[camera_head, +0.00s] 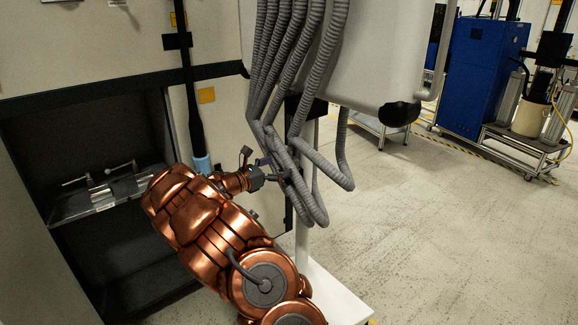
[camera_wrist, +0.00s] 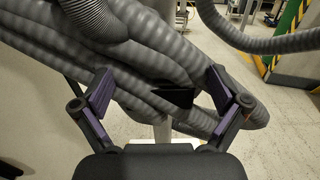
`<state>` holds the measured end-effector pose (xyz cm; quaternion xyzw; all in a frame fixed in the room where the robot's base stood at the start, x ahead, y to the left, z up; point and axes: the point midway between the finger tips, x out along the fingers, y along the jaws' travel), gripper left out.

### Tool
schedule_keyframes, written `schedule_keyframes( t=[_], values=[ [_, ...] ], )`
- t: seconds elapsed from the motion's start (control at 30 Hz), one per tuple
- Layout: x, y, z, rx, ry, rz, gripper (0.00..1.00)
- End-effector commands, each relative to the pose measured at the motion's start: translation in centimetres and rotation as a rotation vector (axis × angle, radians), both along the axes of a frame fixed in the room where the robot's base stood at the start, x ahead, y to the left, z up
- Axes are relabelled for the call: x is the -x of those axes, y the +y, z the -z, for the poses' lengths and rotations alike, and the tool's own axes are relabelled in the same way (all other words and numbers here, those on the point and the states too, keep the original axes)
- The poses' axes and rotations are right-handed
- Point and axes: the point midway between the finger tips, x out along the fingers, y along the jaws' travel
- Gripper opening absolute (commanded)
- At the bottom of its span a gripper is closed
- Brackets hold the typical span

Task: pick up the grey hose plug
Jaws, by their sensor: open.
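I cannot make out a separate grey hose plug in either view. Several grey corrugated hoses (camera_head: 285,60) hang from the white housing and loop down in front of my gripper (camera_head: 272,168). In the wrist view the hoses (camera_wrist: 150,45) fill the space beyond my gripper (camera_wrist: 160,88). Its two purple-padded fingers are spread wide and nothing is held between them. A small dark wedge shape (camera_wrist: 172,97) shows between the fingers; I cannot tell what it is. Whether the fingers touch the hoses is unclear.
A black hose with a light blue end (camera_head: 203,163) hangs left of my gripper. An open dark machine bay (camera_head: 90,135) with a metal fixture (camera_head: 105,187) is further left. A white housing (camera_head: 385,50) is above right.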

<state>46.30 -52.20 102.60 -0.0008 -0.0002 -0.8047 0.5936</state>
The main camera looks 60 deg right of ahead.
Motion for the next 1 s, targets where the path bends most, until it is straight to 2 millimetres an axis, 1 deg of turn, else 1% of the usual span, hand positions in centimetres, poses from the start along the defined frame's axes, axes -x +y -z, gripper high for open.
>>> schedule_keyframes(
  t=[0.03,0.2,0.3,0.4,0.63,1.0],
  values=[
    [0.2,-0.7,-0.3,-0.001,0.001,0.003,0.98],
    [0.8,-3.0,-0.2,-0.002,0.000,0.003,0.98],
    [1.0,-3.9,-0.2,-0.001,0.000,0.002,0.98],
    [1.1,-4.3,-0.1,-0.001,0.000,0.000,0.98],
    [1.1,-4.3,-0.1,-0.001,-0.001,0.000,0.98],
    [1.1,-4.3,-0.1,-0.001,-0.001,0.000,0.59]
  ],
)
